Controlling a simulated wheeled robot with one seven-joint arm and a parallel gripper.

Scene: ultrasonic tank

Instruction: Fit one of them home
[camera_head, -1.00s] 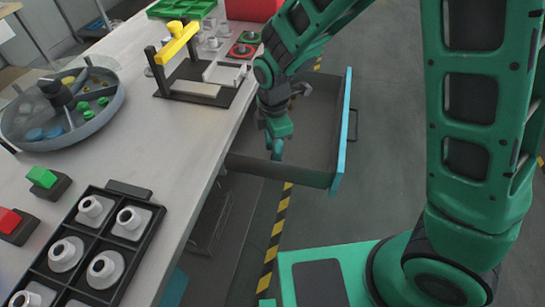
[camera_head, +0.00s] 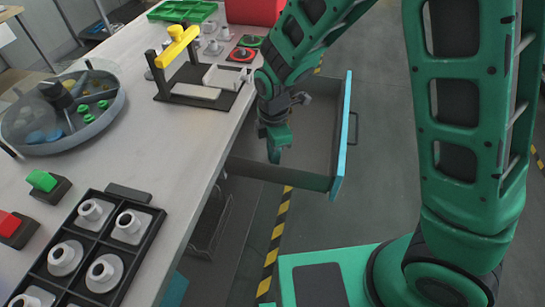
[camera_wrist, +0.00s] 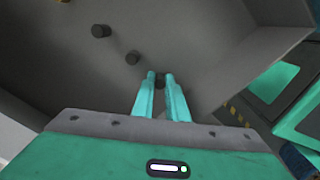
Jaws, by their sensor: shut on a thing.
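My gripper (camera_wrist: 160,77) reaches down into the open grey drawer (camera_head: 315,120), which has a teal front panel. Its teal fingers are closed on a small dark piece (camera_wrist: 160,84) that shows between the fingertips in the wrist view. Most of this piece is hidden by the fingers. In the head view my gripper (camera_head: 274,157) is over the drawer's near part, and the held piece cannot be made out there.
The bench on the left carries a black tray of light grey flanged parts (camera_head: 91,210), a green button (camera_head: 42,180), a red button (camera_head: 9,223), a round divided bowl (camera_head: 95,125) and a fixture with a yellow bar (camera_head: 177,45). Drawer walls surround my gripper.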

